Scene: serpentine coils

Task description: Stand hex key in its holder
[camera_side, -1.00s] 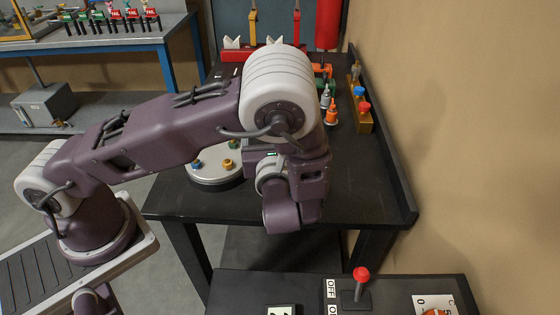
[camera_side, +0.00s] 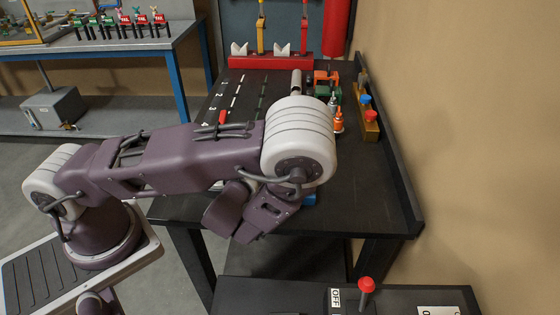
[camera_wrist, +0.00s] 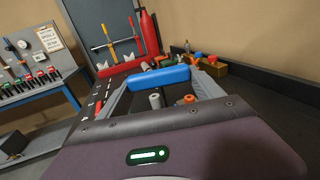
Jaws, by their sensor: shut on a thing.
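In the wrist view my gripper (camera_wrist: 160,78) is shut on a blue bar-shaped thing (camera_wrist: 168,76), which lies across between the fingertips. It may be the hex key or its handle; no bent metal key shows. In the side view a small bit of blue (camera_side: 309,199) shows beside my wrist, and my fingers are hidden behind my arm. A grey upright cylinder (camera_side: 297,82) stands on the black table and also shows in the wrist view (camera_wrist: 155,100). I cannot tell whether it is the holder.
A wooden block with blue and red knobs (camera_side: 370,128) stands along the right wall. Orange-tipped bottles (camera_side: 338,122) stand left of it. A red rack (camera_side: 272,62) with white V-blocks is at the back. The table's (camera_side: 355,200) right front is clear.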

